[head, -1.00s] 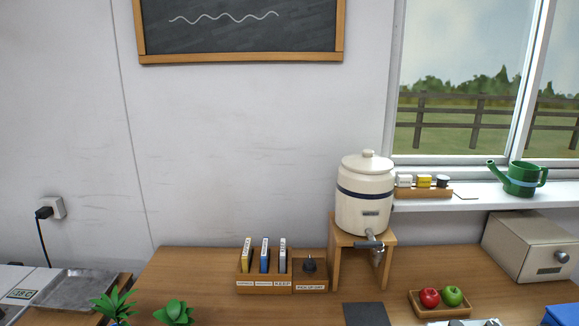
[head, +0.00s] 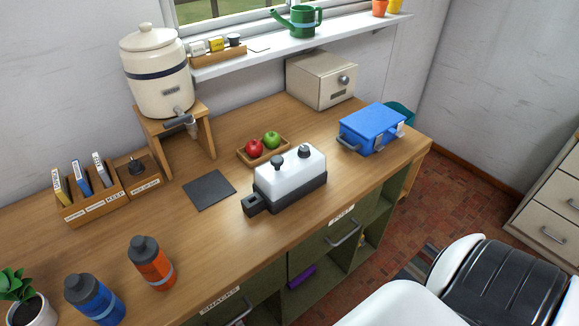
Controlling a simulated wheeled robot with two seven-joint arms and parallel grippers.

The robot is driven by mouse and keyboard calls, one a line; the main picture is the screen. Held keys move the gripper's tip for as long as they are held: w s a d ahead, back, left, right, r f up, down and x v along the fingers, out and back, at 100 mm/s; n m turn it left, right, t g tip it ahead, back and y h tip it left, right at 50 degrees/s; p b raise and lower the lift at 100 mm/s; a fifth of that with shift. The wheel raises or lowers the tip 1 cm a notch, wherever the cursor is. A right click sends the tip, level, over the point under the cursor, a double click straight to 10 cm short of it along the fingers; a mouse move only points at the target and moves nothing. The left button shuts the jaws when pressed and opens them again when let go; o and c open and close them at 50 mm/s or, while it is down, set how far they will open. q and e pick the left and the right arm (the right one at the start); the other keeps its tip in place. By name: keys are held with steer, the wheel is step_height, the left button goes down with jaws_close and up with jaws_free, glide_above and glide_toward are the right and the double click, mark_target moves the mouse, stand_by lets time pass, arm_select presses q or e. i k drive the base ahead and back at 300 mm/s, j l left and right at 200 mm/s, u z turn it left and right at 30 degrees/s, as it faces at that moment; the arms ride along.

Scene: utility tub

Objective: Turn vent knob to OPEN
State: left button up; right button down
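A white-topped box with a dark base (head: 290,182) stands on the wooden desk near its front edge. Two dark knobs stand on its top: a left knob (head: 277,161) and a right knob (head: 305,150). A dark block (head: 256,204) sticks out at its left end. A beige box (head: 320,80) at the back of the desk has a round silver knob (head: 343,80) on its front. No OPEN mark is readable, and I cannot tell which knob is the vent knob. Neither gripper is in view.
A blue case (head: 371,125) stands right of the white-topped box. An apple tray (head: 243,155) and dark mat (head: 209,190) lie behind and left of it. A crock (head: 156,85) sits on a wooden stand. An orange bottle (head: 151,264) and blue bottle (head: 93,298) stand at front left.

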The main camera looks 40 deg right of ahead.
mark_target(303, 151)
steer(key=z, duration=1.3)
